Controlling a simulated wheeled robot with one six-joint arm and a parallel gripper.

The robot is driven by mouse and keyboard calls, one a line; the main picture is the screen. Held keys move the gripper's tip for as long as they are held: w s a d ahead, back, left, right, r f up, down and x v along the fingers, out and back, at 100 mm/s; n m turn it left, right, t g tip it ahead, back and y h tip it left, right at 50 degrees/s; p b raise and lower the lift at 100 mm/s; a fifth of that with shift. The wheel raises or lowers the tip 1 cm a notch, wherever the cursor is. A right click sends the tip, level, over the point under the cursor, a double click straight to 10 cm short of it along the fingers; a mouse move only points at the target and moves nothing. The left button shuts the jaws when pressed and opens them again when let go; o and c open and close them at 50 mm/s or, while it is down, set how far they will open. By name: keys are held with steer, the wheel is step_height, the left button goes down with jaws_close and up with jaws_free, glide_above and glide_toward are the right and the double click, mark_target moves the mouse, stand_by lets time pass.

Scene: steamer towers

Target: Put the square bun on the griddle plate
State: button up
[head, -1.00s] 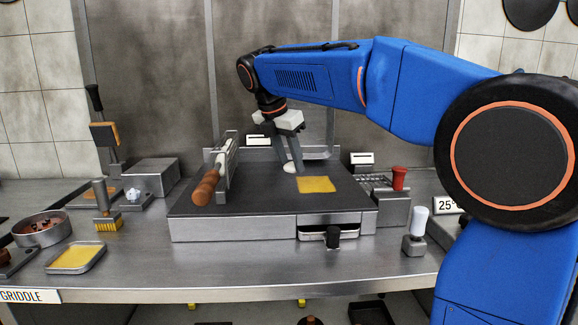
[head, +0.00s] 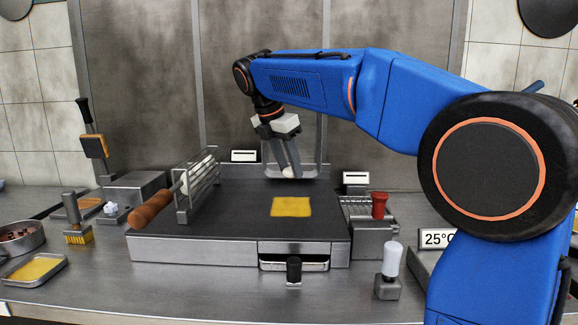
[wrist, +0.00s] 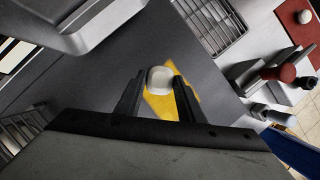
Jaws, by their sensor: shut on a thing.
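The square bun (wrist: 160,78) is small, white and round-cornered. It sits between the fingertips of my gripper (wrist: 156,92), which is shut on it. In the head view the fingers of my gripper (head: 288,170) point down over the back of the dark griddle plate (head: 240,225), and only a little white of the bun shows at their tips. I cannot tell how far it is above the plate. A yellow square (head: 291,207) lies on the plate, nearer the front than the fingertips. In the wrist view the yellow square (wrist: 157,103) is partly hidden behind the bun and fingers.
A wire basket (head: 197,187) with a wooden handle (head: 151,209) stands at the plate's left side. A red-knobbed tool (head: 379,205) and a small grill stand to its right. A white-handled tool (head: 390,272) is at front right. A metal tray (head: 292,171) is behind the gripper.

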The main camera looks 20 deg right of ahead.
mark_target(293, 200)
steer(key=shift+f, duration=2.95)
steer(key=shift+f, duration=0.5)
steer(key=o, duration=1.1)
steer(key=v, duration=1.7)
steer(key=shift+r, duration=0.25)
